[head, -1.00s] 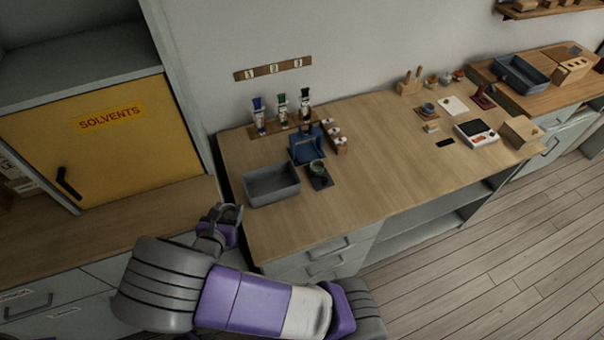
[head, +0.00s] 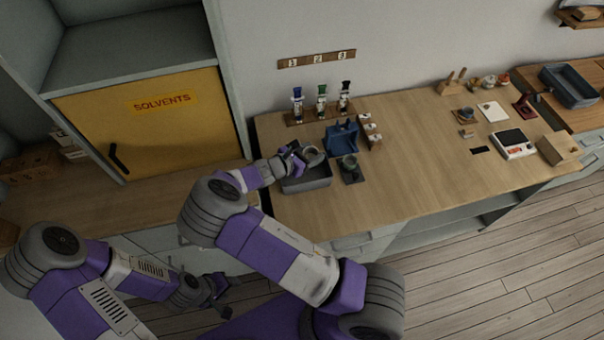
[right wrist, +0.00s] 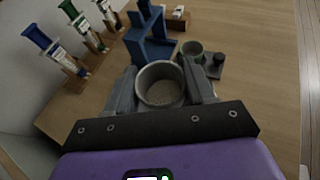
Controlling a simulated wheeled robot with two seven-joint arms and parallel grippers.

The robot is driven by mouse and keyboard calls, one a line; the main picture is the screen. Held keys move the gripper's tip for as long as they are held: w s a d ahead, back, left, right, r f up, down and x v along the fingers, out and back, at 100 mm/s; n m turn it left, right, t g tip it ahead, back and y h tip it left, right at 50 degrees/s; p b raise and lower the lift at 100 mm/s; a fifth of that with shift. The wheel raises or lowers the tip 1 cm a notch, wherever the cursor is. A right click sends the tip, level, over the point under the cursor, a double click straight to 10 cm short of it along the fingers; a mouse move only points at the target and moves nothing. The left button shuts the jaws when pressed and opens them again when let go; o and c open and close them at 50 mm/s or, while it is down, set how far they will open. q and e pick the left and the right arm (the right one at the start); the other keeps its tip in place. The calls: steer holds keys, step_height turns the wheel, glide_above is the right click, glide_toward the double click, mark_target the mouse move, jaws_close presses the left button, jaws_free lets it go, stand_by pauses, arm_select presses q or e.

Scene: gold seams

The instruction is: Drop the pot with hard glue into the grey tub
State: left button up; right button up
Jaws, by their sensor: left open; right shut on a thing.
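My right gripper (head: 304,154) is shut on a small round grey pot (head: 313,155). It holds the pot above the grey tub (head: 307,185), near the tub's back edge. In the right wrist view the pot (right wrist: 162,85) sits upright between the two fingers, and a dull grey-beige filling shows inside it. The arm and gripper hide part of the tub in the head view. My left gripper (head: 218,288) is open and empty, low in front of the cabinets and away from the bench top.
A dark green pot (head: 349,162) stands on a dark mat just right of the tub. A blue stand (head: 341,138) and several syringes in a wooden rack (head: 320,115) are behind. The bench middle is clear. A yellow solvents cabinet (head: 165,130) is at left.

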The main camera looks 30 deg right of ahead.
steer(key=shift+f+b, duration=2.1)
steer(key=shift+f, duration=0.65)
steer(key=o, duration=1.1)
steer(key=v, duration=0.7)
steer(key=shift+a+p, duration=0.3)
steer(key=shift+p, duration=0.15)
steer(key=shift+s+r, duration=0.15)
steer(key=shift+r, duration=0.05)
